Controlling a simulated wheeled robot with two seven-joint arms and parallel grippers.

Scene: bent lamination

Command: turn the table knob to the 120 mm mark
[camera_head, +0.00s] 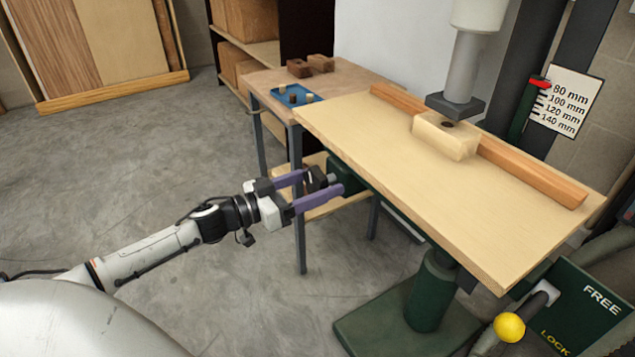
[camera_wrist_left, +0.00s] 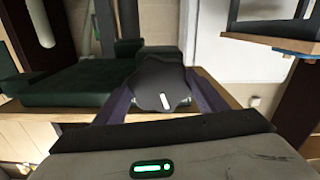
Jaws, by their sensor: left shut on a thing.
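The table knob (camera_head: 317,179) is a dark lobed knob at the near left edge of the press table (camera_head: 440,165). My left gripper (camera_head: 322,182) is shut on it, one purple finger on each side. In the left wrist view the knob (camera_wrist_left: 158,80) sits between the fingers, with a white line on its face tilted slightly from upright. The scale (camera_head: 566,102) on the wall side reads 80, 100, 120 and 140 mm. Its red pointer (camera_head: 540,83) is near the 80 mm end. My right gripper is not in view.
A pale wood block (camera_head: 445,137) lies on the table below the press ram (camera_head: 460,75), against a long wooden strip (camera_head: 530,172). A yellow-ball lever (camera_head: 509,327) is by a FREE/LOCK plate (camera_head: 588,306). A side bench (camera_head: 340,76) holds a blue tray (camera_head: 293,97). Floor at left is clear.

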